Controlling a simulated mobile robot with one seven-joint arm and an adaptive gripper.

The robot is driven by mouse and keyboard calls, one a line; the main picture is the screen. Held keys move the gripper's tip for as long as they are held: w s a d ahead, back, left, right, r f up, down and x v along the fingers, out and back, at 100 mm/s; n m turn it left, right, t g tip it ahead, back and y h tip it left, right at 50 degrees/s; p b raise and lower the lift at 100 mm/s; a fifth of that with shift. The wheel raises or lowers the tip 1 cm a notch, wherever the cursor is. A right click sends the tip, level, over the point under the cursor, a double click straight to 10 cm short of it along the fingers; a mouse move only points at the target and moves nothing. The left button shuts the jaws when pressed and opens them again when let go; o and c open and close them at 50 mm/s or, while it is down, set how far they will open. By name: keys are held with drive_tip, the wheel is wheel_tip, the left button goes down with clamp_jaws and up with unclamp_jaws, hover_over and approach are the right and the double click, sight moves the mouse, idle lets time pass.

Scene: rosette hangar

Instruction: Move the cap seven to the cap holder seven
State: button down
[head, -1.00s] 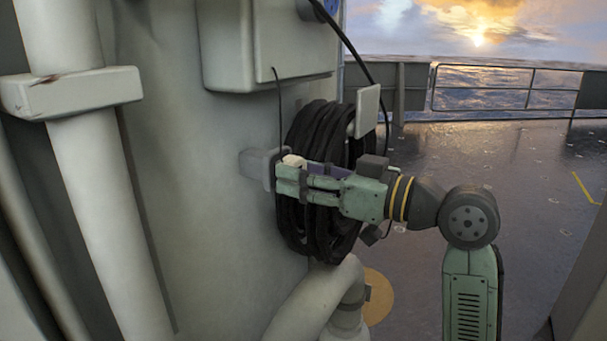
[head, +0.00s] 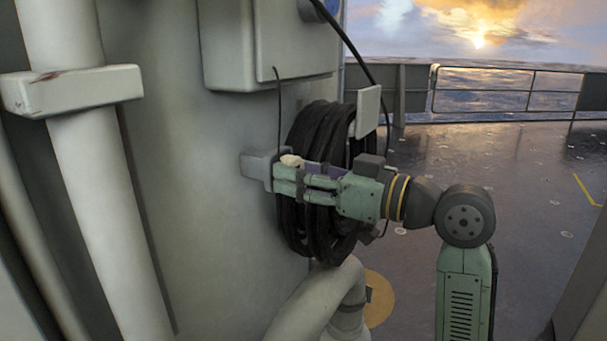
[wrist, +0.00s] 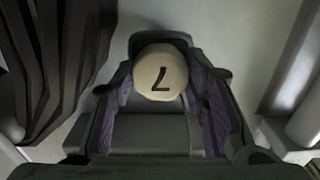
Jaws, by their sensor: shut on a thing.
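The cap seven (wrist: 161,72) is a round, pale cream cap with a black 7. In the wrist view it sits between the two purple-padded fingers of my gripper (wrist: 164,88), which is shut on it. In the head view, the cap (head: 291,160) shows as a small pale shape above my gripper (head: 284,174). A grey bracket on the wall (head: 257,164), seemingly the cap holder seven, is right at the fingertips. Behind the cap in the wrist view is a dark grey rounded plate (wrist: 160,40). I cannot tell whether the cap touches the holder.
A coil of black hose (head: 318,135) hangs on the wall close behind my gripper. A grey box (head: 240,50) is above, a thick pipe (head: 310,305) below, and a vertical pipe (head: 85,190) at left. Open deck (head: 500,160) lies to the right.

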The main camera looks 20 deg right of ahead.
drive_tip(key=shift+w+a, duration=0.2)
drive_tip(key=c, duration=0.8)
unclamp_jaws()
drive_tip(key=shift+c, duration=0.2)
drive_tip(key=shift+d, duration=0.15)
drive_tip(key=v, duration=1.2)
